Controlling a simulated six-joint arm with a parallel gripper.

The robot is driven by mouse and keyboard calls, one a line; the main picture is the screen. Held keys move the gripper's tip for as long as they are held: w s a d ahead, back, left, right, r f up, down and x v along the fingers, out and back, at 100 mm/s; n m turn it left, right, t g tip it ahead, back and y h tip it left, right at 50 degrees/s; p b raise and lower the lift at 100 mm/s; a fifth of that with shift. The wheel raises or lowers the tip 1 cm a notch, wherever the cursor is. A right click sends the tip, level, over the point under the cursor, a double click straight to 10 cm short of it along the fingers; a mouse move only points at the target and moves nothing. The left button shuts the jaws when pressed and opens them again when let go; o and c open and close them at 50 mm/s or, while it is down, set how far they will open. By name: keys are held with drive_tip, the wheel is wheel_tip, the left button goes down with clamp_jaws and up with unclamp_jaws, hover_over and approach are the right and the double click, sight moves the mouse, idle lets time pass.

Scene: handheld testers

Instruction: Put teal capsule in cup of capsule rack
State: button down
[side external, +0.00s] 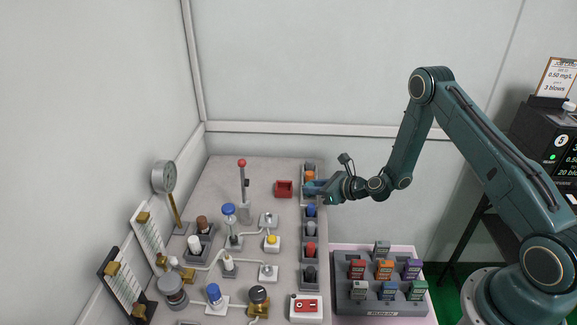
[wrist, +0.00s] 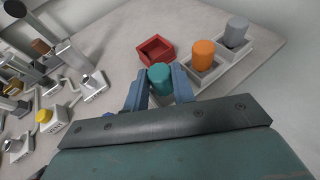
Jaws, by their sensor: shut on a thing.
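The teal capsule (wrist: 160,76) stands upright between the two blue fingers of my gripper (wrist: 159,88) in the wrist view. The gripper is shut on it. In the side external view my gripper (side external: 314,187) is over the capsule rack (side external: 302,222), between the orange and blue capsules, and the teal capsule cannot be made out. In the wrist view the orange capsule (wrist: 202,54) sits in its pale cup (wrist: 206,76) to the right of the teal one. The fingers hide the teal capsule's lower end, so I cannot tell how it sits relative to a cup.
A grey capsule (wrist: 236,30) stands beyond the orange one. An empty-looking red box (side external: 284,188) lies left of the gripper. A blue capsule (side external: 311,210) and others fill cups nearer the camera.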

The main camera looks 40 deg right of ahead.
drive_tip(key=shift+f, duration=0.35)
drive_tip(key=shift+f, duration=0.1)
drive_tip(key=c, duration=1.2)
unclamp_jaws()
drive_tip(key=shift+o, duration=0.2)
drive_tip(key=v, duration=1.2)
